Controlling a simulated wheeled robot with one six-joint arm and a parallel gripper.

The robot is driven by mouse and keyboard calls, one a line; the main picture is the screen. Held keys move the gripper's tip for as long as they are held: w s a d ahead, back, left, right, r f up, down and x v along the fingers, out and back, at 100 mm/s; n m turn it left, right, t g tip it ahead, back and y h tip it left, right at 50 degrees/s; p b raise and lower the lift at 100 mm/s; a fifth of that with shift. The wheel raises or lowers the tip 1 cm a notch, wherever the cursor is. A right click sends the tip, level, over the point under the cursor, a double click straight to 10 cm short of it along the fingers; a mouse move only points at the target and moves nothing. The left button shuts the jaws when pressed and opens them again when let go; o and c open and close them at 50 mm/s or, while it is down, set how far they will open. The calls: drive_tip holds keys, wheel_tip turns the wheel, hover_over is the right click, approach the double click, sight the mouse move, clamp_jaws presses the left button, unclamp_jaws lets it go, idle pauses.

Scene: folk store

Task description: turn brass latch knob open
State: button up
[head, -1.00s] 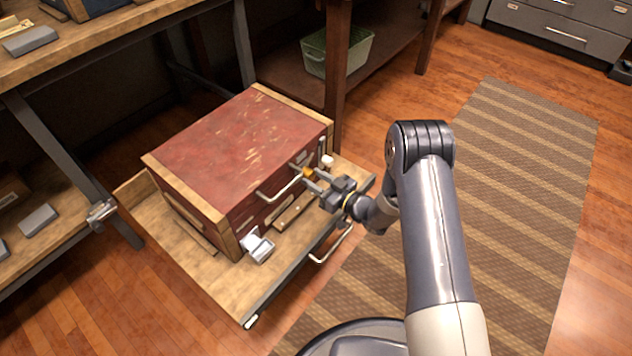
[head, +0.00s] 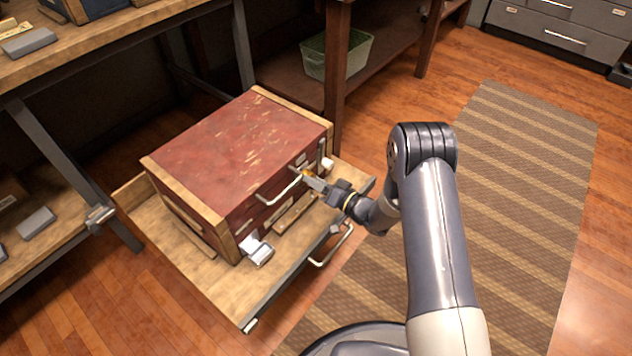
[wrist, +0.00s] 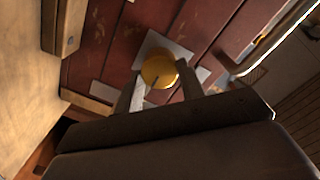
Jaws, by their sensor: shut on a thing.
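The brass latch knob (wrist: 158,71) is a round yellow disc on a pale square plate (wrist: 150,45) on the red chest's front. My gripper (wrist: 160,80) has one finger on each side of the knob and is shut on it. In the head view my gripper (head: 308,179) meets the front of the red chest (head: 235,150) near its right end, beside the metal handle (head: 279,193). The knob is mostly hidden there, with only a bit of yellow showing. In the wrist view the fingers look rolled relative to the chest's front.
The chest stands on a wooden platform (head: 215,285) with a metal handle (head: 333,246) at its front. A silver clasp (head: 257,250) sits at the chest's near corner. A wooden workbench (head: 110,38) is at left. A striped rug (head: 515,180) covers open floor at right.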

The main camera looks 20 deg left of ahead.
idle(0.5)
drive_tip(key=o, duration=1)
drive_tip(key=p+v, duration=0.2)
drive_tip(key=v, duration=0.8)
drive_tip(key=shift+s+d+p, duration=0.2)
drive_tip(key=shift+d+p, duration=0.15)
drive_tip(key=shift+a, duration=0.1)
drive_tip(key=b+x, duration=0.2)
drive_tip(key=x, duration=0.8)
drive_tip(key=shift+w+a+b, duration=0.25)
drive_tip(key=shift+b, duration=0.1)
